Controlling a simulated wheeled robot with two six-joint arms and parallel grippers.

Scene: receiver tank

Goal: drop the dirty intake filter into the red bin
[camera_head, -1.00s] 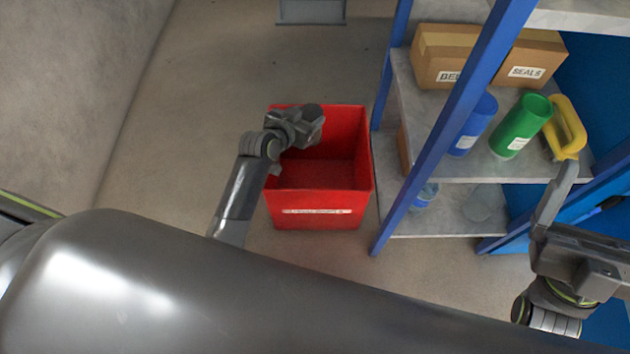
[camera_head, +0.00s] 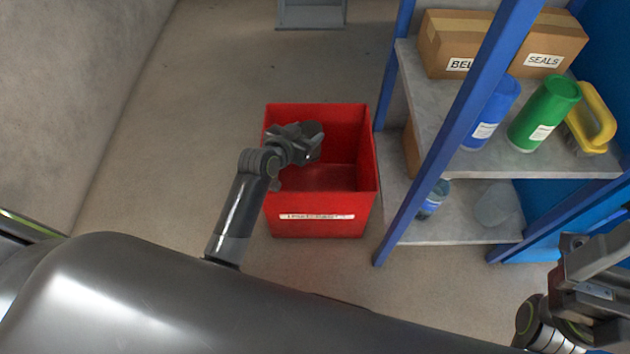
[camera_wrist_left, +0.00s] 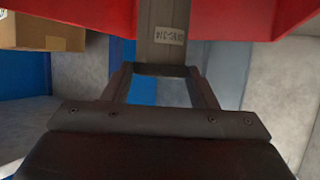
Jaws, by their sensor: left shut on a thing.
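The red bin (camera_head: 318,223) stands on the floor in the middle of the head view, open at the top, with a white label on its near side. My left gripper (camera_head: 312,138) is over the bin's left part, around rim height. In the left wrist view its fingers (camera_wrist_left: 165,70) are shut on a grey-brown piece with a small printed label, the intake filter (camera_wrist_left: 165,18). Red bin wall (camera_wrist_left: 80,18) shows on both sides of it. The filter is hidden or not distinct in the head view. My right gripper (camera_head: 602,262) is at the right edge, partly cut off.
A blue-posted shelf (camera_head: 455,130) stands right of the bin. It carries cardboard boxes (camera_head: 548,42), a blue can (camera_head: 492,112), a green can (camera_head: 543,112) and a yellow-handled brush (camera_head: 594,118). The floor (camera_head: 150,150) left of the bin is clear.

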